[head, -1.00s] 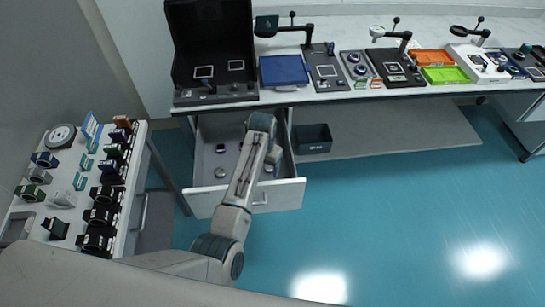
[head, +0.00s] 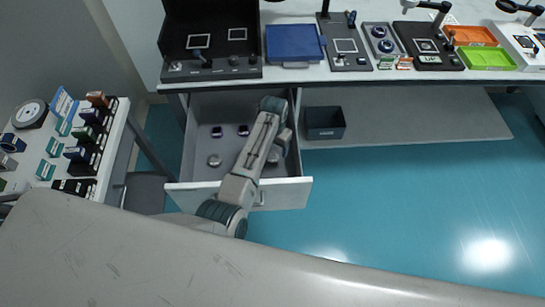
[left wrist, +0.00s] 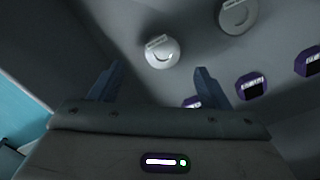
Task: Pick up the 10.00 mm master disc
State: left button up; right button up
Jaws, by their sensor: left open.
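Two round silver discs with pale labels lie in the open drawer (head: 187,152). In the left wrist view one disc (left wrist: 161,51) is ahead of the fingers, and the other disc (left wrist: 237,15) is farther right at the top edge. Their labels are too small to read, so I cannot tell which is the 10.00 mm master disc. In the head view a silver disc (head: 214,160) sits left of my arm. My left gripper (left wrist: 157,69) is open and empty above the drawer floor; my forearm partly hides it in the head view. My right gripper is not in view.
Purple-framed blocks (left wrist: 251,86) lie beside the discs in the drawer. The drawer walls are close around my left gripper. The bench above holds a blue tray (head: 293,43) and instruments.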

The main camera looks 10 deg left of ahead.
aim_at(273, 156)
pick_arm(q)
jog(key=shift+w+f, duration=0.1)
jog(key=shift+f, duration=0.3)
jog(key=f, duration=0.4)
jog(key=shift+a+f, duration=0.15)
jog(key=shift+a, duration=0.1)
jog(key=shift+f, duration=0.3)
jog(key=shift+c, duration=0.2)
jog(key=c, duration=1.1)
jog(key=shift+c, duration=0.4)
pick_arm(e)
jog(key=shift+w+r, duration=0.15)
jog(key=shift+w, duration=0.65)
pick_arm(q)
jog(key=shift+r, duration=0.1)
